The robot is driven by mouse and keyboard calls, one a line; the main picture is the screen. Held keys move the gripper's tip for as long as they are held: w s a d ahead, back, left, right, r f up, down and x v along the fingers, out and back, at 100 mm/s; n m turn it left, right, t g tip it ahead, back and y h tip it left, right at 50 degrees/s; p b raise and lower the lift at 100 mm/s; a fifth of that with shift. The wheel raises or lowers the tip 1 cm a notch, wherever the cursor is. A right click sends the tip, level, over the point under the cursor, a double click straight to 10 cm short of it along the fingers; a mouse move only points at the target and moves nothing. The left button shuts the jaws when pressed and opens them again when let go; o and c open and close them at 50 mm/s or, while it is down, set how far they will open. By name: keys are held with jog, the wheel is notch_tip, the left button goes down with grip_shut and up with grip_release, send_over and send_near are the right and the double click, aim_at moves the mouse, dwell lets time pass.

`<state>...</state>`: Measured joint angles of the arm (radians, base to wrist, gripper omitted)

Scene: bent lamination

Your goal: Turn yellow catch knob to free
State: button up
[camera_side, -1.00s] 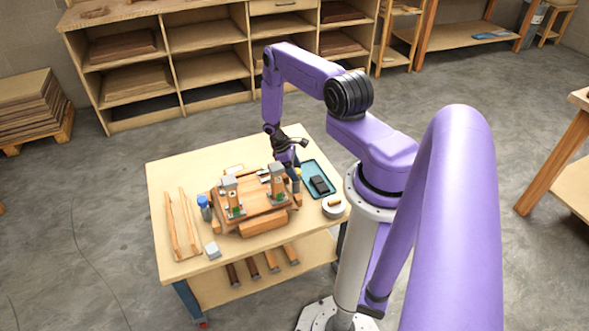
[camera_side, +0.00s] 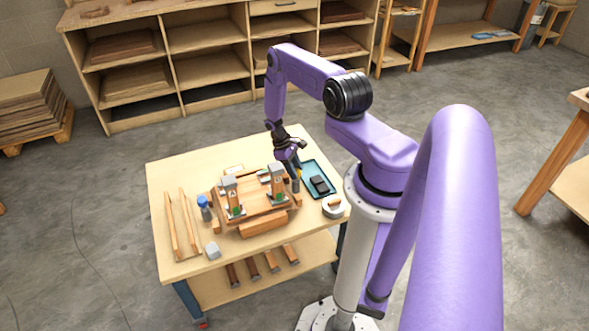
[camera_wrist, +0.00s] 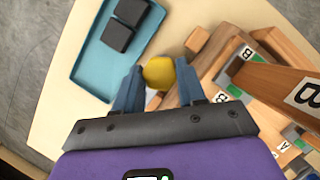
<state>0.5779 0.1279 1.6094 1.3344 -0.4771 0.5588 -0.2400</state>
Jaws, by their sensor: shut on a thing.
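The yellow catch knob (camera_wrist: 159,73) sits between the two blue-grey fingers of my gripper (camera_wrist: 158,85) in the wrist view. My gripper is shut on it, with one finger on each side. In the side view my gripper (camera_side: 296,168) points down at the right end of the wooden press form (camera_side: 264,222) on the table. Only a small bit of yellow shows there, and the catch below the knob is hidden.
A teal tray (camera_wrist: 88,72) with two dark blocks lies close beside the knob. Wooden posts marked B (camera_wrist: 270,82) stand on the other side. A round white container (camera_side: 333,207), a blue-capped bottle (camera_side: 204,207) and wooden strips (camera_side: 173,226) are on the table (camera_side: 160,178).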

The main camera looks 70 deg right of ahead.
jog(key=o, duration=1.1)
jog(key=shift+c, duration=0.2)
jog(key=shift+r, duration=0.1)
jog(key=v, duration=1.7)
jog(key=shift+w, duration=0.15)
jog(key=shift+w+r, duration=0.1)
jog(key=shift+r, duration=0.05)
